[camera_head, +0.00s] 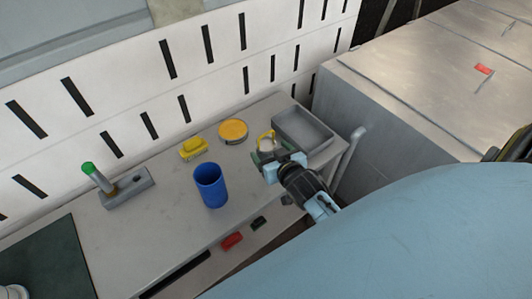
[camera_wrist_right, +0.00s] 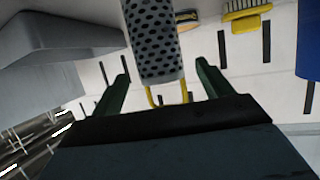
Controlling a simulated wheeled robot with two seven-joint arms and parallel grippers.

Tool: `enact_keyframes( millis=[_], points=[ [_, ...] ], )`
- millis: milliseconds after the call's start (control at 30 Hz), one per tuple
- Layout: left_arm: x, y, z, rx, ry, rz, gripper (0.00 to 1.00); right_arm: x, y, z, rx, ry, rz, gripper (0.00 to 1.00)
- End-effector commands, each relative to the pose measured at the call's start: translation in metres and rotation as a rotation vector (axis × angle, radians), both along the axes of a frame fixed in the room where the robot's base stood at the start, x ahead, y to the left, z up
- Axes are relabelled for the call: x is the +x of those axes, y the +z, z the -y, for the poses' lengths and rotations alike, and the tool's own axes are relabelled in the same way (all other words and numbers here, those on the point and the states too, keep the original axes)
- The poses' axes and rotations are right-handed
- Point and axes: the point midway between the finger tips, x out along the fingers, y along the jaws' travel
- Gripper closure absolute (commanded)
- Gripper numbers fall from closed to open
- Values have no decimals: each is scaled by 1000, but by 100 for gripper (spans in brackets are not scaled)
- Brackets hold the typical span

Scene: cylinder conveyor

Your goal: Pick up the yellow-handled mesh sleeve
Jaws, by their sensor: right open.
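The yellow-handled mesh sleeve (camera_head: 266,144) stands near the back right of the workbench, beside the grey tray, and my right gripper partly hides it. In the right wrist view the grey perforated sleeve (camera_wrist_right: 153,38) comes down from the top edge, with its yellow handle (camera_wrist_right: 154,97) nearest the gripper. My right gripper (camera_head: 272,158) is open at the sleeve. In the wrist view its two dark green fingers (camera_wrist_right: 162,80) stand on either side of the sleeve and handle, with visible gaps. My left gripper is not in view.
A grey tray (camera_head: 323,140) is right of the sleeve. A yellow-topped tin (camera_head: 233,130), yellow brush (camera_head: 193,149) and blue cup (camera_head: 210,186) are to its left. A green-knobbed device (camera_head: 130,188) is farther left. A slotted white wall (camera_head: 130,90) stands behind.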

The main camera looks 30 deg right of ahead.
Motion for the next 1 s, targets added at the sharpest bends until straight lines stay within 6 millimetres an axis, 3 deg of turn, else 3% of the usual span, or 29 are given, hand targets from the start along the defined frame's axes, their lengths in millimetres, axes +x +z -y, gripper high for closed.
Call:
enact_keyframes(
  millis=[500, 767, 1000],
  points=[
    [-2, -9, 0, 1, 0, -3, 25, 49, -22, 7, -1, 2, 0, 21],
    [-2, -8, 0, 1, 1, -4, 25, 51, -22, 7, 0, 1, -1, 21],
    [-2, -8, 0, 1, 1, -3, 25, 51, -22, 7, 0, 1, -1, 50]
  ],
)
